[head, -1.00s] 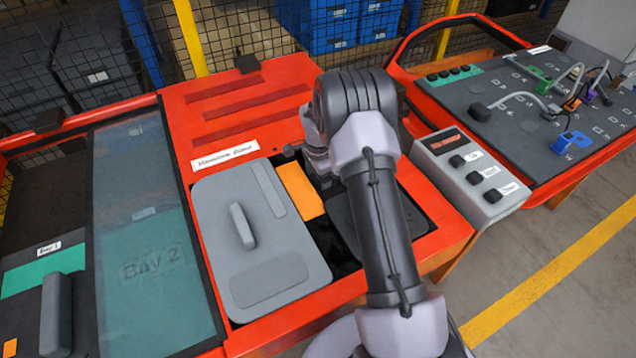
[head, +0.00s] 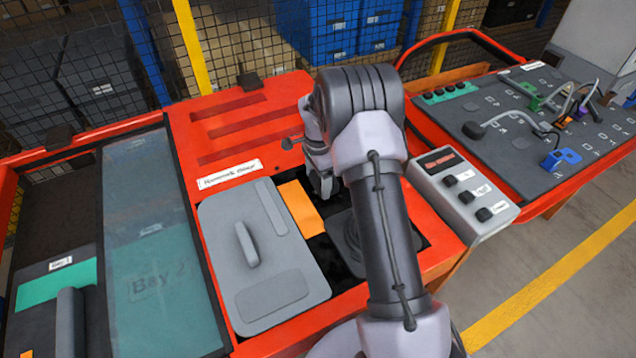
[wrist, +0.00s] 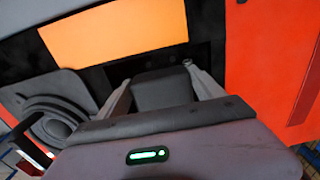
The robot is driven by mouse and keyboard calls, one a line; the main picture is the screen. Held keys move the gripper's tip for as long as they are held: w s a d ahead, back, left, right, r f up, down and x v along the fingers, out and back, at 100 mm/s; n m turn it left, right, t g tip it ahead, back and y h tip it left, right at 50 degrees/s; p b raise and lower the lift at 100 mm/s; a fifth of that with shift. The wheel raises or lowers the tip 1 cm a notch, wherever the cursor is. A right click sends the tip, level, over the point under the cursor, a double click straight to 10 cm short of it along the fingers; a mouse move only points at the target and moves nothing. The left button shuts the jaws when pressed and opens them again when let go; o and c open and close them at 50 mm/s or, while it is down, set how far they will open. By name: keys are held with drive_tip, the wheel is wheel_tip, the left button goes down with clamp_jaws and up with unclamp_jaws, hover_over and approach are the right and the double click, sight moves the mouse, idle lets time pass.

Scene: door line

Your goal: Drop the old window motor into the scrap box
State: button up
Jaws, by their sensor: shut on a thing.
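My gripper (wrist: 163,92) is shut on a dark grey block (wrist: 162,88), which shows between the two pale fingers in the wrist view. I take this block to be the old window motor; its full shape is hidden. In the head view my gripper (head: 325,186) hangs over the black opening in the red door, just right of an orange patch (head: 299,208). The held block cannot be made out there. I cannot identify a scrap box in either view.
A grey panel with a handle (head: 262,262) lies left of the opening. A dark round-topped part (head: 346,243) sits in the opening, partly behind my arm. A grey control box (head: 463,186) and a wiring board (head: 540,125) are to the right. Clear floor lies at lower right.

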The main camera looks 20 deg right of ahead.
wheel_tip(320, 180, up, 14)
drive_tip(key=p, duration=0.8)
drive_tip(key=shift+r, duration=0.2)
